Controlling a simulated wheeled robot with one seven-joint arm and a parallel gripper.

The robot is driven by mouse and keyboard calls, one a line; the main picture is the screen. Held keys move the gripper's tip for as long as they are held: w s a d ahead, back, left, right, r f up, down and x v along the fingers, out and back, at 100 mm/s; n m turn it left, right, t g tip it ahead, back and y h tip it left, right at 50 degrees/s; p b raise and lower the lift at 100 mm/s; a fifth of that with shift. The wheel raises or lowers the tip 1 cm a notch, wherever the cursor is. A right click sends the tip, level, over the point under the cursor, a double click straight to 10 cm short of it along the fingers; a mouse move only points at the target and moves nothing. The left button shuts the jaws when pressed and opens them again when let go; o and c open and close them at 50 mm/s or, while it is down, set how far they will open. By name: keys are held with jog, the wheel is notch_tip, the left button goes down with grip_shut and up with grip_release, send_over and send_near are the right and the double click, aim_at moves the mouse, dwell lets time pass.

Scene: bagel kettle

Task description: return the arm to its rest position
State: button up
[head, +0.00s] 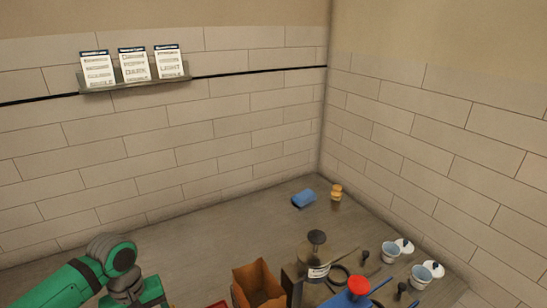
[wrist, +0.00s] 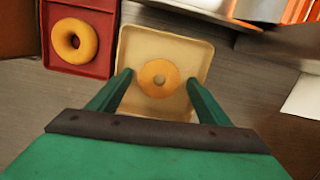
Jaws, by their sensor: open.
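My green arm (head: 100,270) shows at the lower left of the head view, where its gripper end is cut off by the bottom edge. In the wrist view my gripper (wrist: 158,78) is open, its two green fingers apart. A bagel (wrist: 158,68) lies in a beige tray (wrist: 140,40) beyond and between the fingertips. Nothing is held between the fingers. I cannot tell how far the fingers are above the tray.
A red tray (wrist: 104,10) with another bagel (wrist: 75,40) stands beside the beige one. An open brown box (head: 258,286), a blue object with a red top (head: 358,287) and white-and-blue cups (head: 391,253) crowd the lower right. The back counter (head: 215,225) is mostly clear.

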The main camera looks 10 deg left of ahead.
jog(key=shift+f, duration=0.3)
jog(key=shift+r, duration=1)
jog(key=shift+f, duration=0.1)
